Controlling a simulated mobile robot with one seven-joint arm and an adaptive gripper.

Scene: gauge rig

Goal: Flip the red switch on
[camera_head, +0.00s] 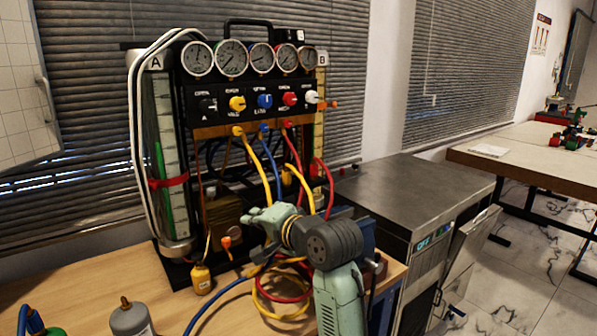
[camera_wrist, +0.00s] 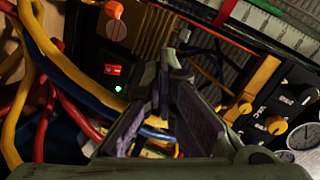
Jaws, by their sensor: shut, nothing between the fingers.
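In the wrist view the red switch (camera_wrist: 113,70) sits on a dark panel, with a small green light glowing beside it. I cannot tell which way its rocker is tipped. My gripper (camera_wrist: 166,72) is shut with nothing between its fingers. Its tips show to the right of the switch in that view, apart from it in the picture; the depth gap is unclear. In the head view my gripper (camera_head: 258,220) is low in front of the gauge rig (camera_head: 215,130), and I cannot make out the switch there.
Yellow, blue and red hoses (camera_head: 258,165) hang from the rig and loop around my gripper. A yellow hose (camera_wrist: 50,45) also crosses the left of the wrist view. A grey cabinet (camera_head: 415,190) stands to the right.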

